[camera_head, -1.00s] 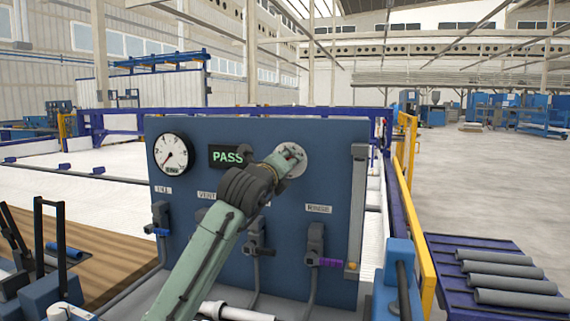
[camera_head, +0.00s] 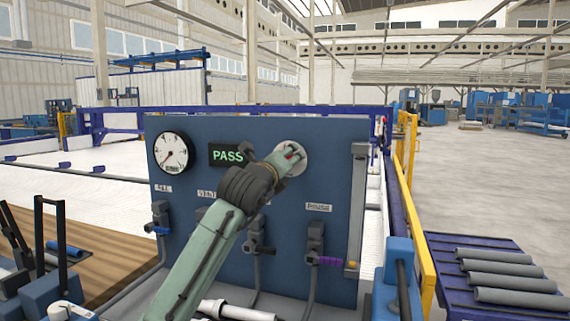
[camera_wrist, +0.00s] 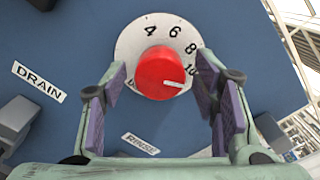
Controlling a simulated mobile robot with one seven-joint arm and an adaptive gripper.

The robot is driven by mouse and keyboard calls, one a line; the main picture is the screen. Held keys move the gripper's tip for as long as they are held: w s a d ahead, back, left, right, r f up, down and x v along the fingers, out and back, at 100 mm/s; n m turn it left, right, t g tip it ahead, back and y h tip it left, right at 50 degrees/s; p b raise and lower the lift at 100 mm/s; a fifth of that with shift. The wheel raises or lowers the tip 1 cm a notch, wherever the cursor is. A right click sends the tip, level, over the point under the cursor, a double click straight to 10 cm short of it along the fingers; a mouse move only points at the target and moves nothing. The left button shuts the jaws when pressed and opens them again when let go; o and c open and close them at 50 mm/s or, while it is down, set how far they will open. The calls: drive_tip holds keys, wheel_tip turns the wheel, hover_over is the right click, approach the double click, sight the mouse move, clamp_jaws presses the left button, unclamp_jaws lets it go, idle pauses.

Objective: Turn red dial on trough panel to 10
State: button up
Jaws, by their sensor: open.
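The red dial (camera_wrist: 159,73) sits on a round white scale plate (camera_wrist: 137,37) on the blue trough panel (camera_head: 330,270). In the wrist view the numbers 4, 6, 8 and 10 show, and the dial's white pointer line aims at the edge just below the 10. My gripper (camera_wrist: 160,82) is open, with one purple-padded finger on each side of the dial and gaps between pads and dial. The left finger covers part of the scale. In the head view my gripper (camera_head: 290,156) is in front of the scale plate and mostly hides the dial.
The panel also carries a gauge (camera_head: 171,152), a green PASS display (camera_head: 228,155) and several valve levers, including a purple one (camera_head: 328,261). A vertical grey bar (camera_head: 357,210) runs along its right edge. Grey pipes (camera_head: 505,268) lie on a rack at right.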

drive_tip(key=v, duration=1.2)
drive_tip(key=shift+s, duration=0.1)
